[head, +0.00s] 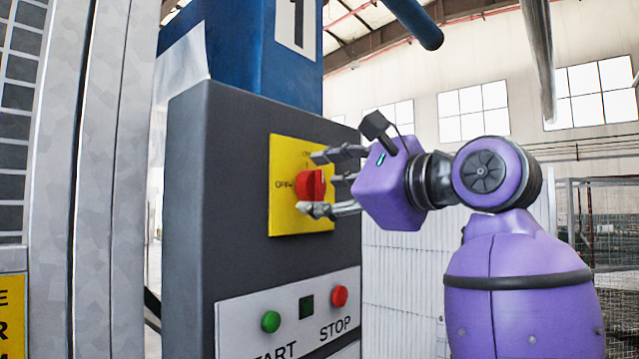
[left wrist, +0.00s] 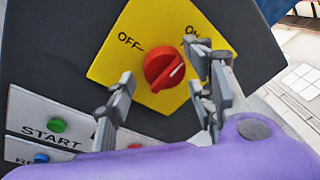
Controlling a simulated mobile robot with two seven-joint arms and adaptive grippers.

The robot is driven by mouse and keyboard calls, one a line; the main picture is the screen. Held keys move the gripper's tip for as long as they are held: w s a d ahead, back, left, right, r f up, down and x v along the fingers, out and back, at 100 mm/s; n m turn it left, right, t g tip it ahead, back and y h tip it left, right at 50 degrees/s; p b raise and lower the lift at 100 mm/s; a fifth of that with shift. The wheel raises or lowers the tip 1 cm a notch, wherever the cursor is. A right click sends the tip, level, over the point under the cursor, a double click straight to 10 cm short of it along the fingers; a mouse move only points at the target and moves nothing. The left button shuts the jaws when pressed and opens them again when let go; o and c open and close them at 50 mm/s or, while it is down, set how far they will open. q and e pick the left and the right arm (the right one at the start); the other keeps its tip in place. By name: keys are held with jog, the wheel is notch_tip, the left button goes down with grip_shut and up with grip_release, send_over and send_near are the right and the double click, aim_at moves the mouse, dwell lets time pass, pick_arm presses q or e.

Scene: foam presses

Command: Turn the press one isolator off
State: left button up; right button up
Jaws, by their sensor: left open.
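The press one isolator is a red rotary knob (head: 307,186) on a yellow plate (head: 284,218), fixed to a dark grey cabinet under a blue part marked 1. OFF is printed to the left of the knob and ON above it. In the left wrist view the knob (left wrist: 163,70) has a white mark on its ON side. My left gripper (head: 322,184) is open, its fingertips above and below the knob in the head view. The fingers flank the knob in the left wrist view; I cannot tell whether they touch it. My right gripper is out of view.
Below the plate, a white panel carries a green START button (head: 271,321) and a red STOP button (head: 340,296). A blue button (left wrist: 41,158) shows in the left wrist view. A grey metal frame (head: 95,180) stands at the left. A wire fence is at the far right.

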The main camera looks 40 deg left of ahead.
pick_arm(q)
jog(key=shift+w+a, duration=0.1)
jog(key=shift+a, duration=0.3)
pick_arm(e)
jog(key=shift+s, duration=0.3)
pick_arm(q)
jog(key=shift+f, duration=0.15)
jog(key=c, duration=1)
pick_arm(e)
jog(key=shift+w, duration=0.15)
pick_arm(q)
jog(key=shift+w, duration=0.1)
jog(key=shift+c, duration=0.2)
